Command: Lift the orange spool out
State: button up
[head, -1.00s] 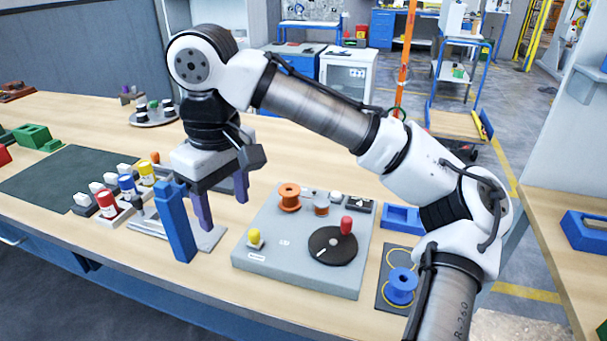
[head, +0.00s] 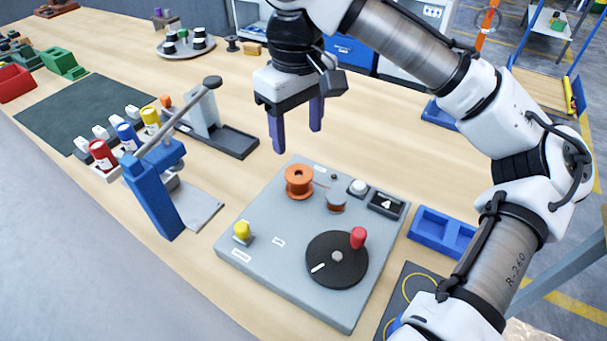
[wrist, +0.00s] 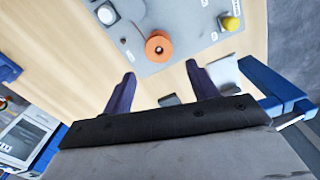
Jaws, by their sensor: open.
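The orange spool (head: 299,181) stands upright on the grey winding board (head: 262,264), near its back left part. It also shows in the wrist view (wrist: 158,47), beyond the fingertips and between their lines. A thin wire seems to run from it toward a small copper-wound coil (head: 336,201) on its right. My gripper (head: 297,138) is open and empty, with purple fingers pointing down. It hangs above the table behind the board, up and slightly left of the spool, touching nothing.
A black disc with a red knob (head: 358,238) and a yellow knob (head: 242,231) stand on the board. A blue post with a lever arm (head: 155,195) is to the left. A blue tray (head: 442,231) lies right. Open table lies behind the board.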

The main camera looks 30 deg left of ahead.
aim_at(297, 178)
notch_tip(297, 178, down, 11)
jog(key=shift+s+a+f+p, duration=0.1)
jog(key=shift+a+f+p, duration=0.1)
jog(key=shift+p, duration=0.35)
jog(key=shift+d, duration=0.1)
jog(key=c, duration=0.9)
